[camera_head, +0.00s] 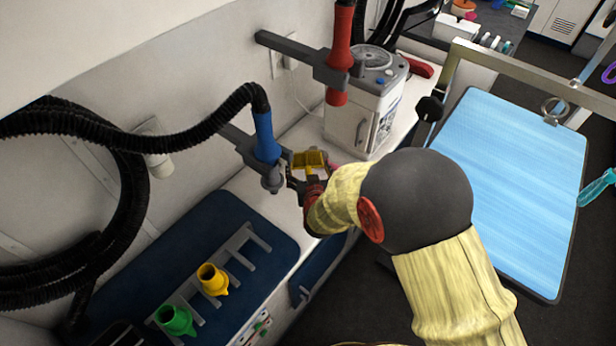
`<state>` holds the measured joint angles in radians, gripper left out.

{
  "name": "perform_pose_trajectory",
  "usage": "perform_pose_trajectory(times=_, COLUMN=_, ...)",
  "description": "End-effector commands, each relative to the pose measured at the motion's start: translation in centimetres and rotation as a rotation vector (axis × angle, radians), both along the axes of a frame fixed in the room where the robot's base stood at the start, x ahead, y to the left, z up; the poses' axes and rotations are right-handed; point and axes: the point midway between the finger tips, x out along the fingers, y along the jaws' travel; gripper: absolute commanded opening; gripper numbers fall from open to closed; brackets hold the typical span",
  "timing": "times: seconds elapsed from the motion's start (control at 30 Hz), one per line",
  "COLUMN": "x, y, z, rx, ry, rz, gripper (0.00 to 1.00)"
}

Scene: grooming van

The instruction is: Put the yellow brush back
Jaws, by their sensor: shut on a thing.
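The yellow brush (311,159) shows just left of my forearm, above the white counter. My gripper (296,176) is shut on it, with the dark fingers partly hidden by the brush and my wrist. The gripper is close beside the lower end of the blue-handled hose tool (266,140); I cannot tell whether they touch. A rack with grey prongs (240,241) stands on the dark blue mat at the lower left. It bears a yellow nozzle (212,280) and a green nozzle (175,320); its prongs at the far right end are bare.
A grey wall bracket holds a red-handled tool (339,50) beside a white cabinet unit (365,110). Black hoses (130,185) loop at the left. A grooming table with a blue top (515,185) and metal frame stands right of my arm.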

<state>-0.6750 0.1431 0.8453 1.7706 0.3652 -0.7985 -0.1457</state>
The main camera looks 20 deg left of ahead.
Motion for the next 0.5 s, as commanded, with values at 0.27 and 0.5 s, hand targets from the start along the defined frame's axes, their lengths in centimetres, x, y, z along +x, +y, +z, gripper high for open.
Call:
perform_pose_trajectory(times=0.27, x=0.4, y=0.2, z=-3.5, rx=-0.001, ry=0.001, rz=0.000, gripper=0.53)
perform_pose_trajectory(times=0.5, x=0.4, y=0.3, z=-3.5, rx=0.000, ry=-0.001, rz=0.000, gripper=0.53)
